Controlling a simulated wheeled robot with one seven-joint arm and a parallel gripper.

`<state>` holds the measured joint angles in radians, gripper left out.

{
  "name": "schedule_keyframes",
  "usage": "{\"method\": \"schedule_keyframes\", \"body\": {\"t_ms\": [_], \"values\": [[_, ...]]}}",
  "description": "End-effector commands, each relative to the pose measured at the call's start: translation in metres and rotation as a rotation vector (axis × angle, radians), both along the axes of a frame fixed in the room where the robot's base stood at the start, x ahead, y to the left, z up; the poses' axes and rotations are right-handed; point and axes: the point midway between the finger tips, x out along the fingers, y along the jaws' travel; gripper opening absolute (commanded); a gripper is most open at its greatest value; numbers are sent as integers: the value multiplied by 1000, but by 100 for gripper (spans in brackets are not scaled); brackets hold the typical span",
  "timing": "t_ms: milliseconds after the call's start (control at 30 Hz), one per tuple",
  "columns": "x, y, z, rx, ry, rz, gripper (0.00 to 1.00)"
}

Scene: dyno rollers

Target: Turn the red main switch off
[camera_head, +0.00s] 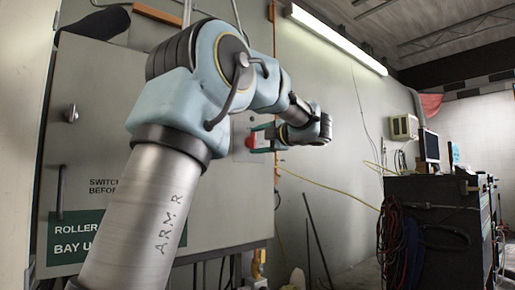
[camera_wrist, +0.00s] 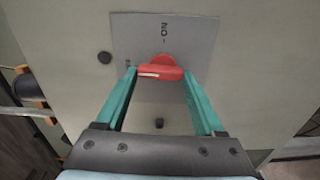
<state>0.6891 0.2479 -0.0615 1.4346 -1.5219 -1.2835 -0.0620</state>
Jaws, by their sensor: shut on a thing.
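The red main switch (camera_wrist: 162,60) sits on a grey plate (camera_wrist: 205,35) on the cabinet door. Its handle lies roughly crosswise in the wrist view, with a white line on it. "ON" is printed sideways above the handle there; another marking at the left is partly hidden by a finger. My gripper (camera_wrist: 159,73) has its teal fingers on both ends of the handle, shut on it. In the head view the red switch (camera_head: 251,141) shows between the fingers of my gripper (camera_head: 262,140), partly blocked by my arm.
The grey cabinet (camera_head: 105,130) has a green sign (camera_head: 75,238) and a door handle (camera_head: 60,192) at the left. A black round knob (camera_wrist: 104,58) lies beside the switch plate.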

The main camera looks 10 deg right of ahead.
Motion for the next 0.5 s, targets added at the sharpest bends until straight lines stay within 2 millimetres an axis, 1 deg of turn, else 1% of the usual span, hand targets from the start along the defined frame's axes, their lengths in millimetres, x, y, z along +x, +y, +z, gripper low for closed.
{"method": "schedule_keyframes", "body": {"t_ms": [33, 500], "values": [[0, 0, -4, -16, -7, 0, 15], [0, 0, -2, -63, -33, 1, 15]]}}
